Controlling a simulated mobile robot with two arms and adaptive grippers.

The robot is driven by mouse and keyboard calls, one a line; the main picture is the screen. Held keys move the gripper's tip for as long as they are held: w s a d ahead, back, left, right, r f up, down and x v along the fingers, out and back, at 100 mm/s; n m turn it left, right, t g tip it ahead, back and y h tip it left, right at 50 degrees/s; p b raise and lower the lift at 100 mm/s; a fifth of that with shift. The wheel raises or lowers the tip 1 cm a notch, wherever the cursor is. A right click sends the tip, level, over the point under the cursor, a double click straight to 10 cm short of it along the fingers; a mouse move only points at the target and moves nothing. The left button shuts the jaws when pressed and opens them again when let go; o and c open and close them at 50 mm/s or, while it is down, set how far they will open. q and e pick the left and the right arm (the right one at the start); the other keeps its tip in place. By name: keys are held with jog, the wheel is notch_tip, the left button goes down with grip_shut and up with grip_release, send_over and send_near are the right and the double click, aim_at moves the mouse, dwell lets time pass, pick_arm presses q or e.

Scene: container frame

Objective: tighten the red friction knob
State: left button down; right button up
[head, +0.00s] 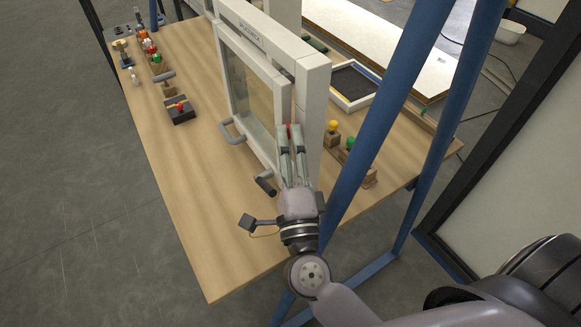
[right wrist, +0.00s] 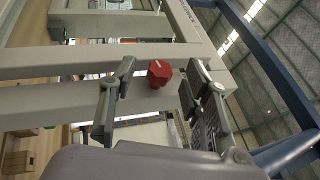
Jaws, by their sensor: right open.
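The red friction knob (right wrist: 159,73) sits on the pale window frame (right wrist: 60,103) in the right wrist view. It has a faceted shape with a light mark on its face. In the head view only a small red part of the knob (head: 289,127) shows beyond the fingertips. My right gripper (head: 290,133) is in front of the frame (head: 313,90). In the right wrist view my right gripper (right wrist: 158,75) is open, with one finger to each side of the knob and visible gaps between. I cannot tell how far the fingertips are from it in depth. My left gripper is not in view.
The frame stands on a wooden table (head: 190,220) with a handle (head: 232,130) on its near side. A block with a red knob (head: 180,110) and small fittings stand to the left. Blue posts (head: 375,120) rise close to my right arm. The table's front left is clear.

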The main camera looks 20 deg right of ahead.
jog(key=v, duration=1.1)
jog(key=shift+s, duration=0.1)
